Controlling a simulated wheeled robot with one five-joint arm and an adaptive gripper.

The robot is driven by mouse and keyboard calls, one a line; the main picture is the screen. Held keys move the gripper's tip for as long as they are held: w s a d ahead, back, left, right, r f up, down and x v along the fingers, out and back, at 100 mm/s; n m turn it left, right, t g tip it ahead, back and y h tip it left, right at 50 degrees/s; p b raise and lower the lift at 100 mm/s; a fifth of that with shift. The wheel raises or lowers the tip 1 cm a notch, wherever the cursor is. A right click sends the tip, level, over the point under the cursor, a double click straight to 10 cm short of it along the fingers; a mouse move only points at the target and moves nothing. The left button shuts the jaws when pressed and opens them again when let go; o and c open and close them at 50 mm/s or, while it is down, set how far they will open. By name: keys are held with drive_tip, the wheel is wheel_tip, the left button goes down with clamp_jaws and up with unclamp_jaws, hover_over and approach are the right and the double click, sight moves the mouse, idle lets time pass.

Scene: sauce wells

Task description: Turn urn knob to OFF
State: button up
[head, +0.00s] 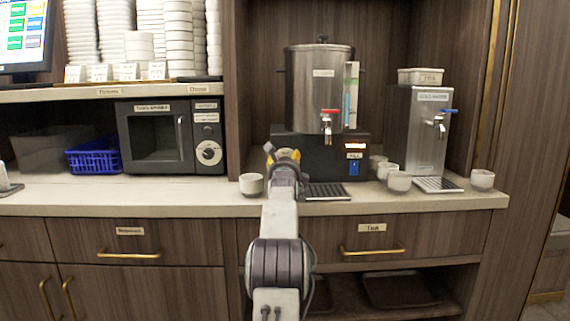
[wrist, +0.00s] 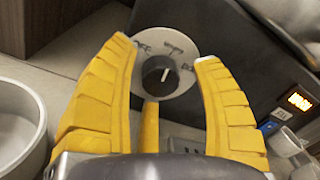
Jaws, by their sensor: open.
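The urn knob (wrist: 159,75) is a small black knob on a round pale dial plate (wrist: 180,48) with lettering around its rim, too blurred to read surely. Its white pointer mark points up and slightly right. My gripper (wrist: 165,52) is open, its yellow fingers spread either side of the dial in the wrist view, with the knob between them and not gripped. In the head view my gripper (head: 283,155) is at the left of the urn's black base (head: 320,160) and hides the knob. The steel urn (head: 314,90) stands on that base, with a red-handled tap (head: 328,118).
A white cup (head: 251,185) stands left of my gripper and shows large in the wrist view (wrist: 38,130). A drip tray (head: 326,192) is to the right. More cups (head: 399,181) and a water dispenser (head: 425,125) stand farther right. A microwave (head: 170,138) is left.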

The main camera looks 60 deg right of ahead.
drive_tip(key=shift+d, duration=0.1)
drive_tip(key=shift+c, duration=0.2)
drive_tip(key=c, duration=0.6)
drive_tip(key=shift+r, duration=0.15)
drive_tip(key=c, duration=0.6)
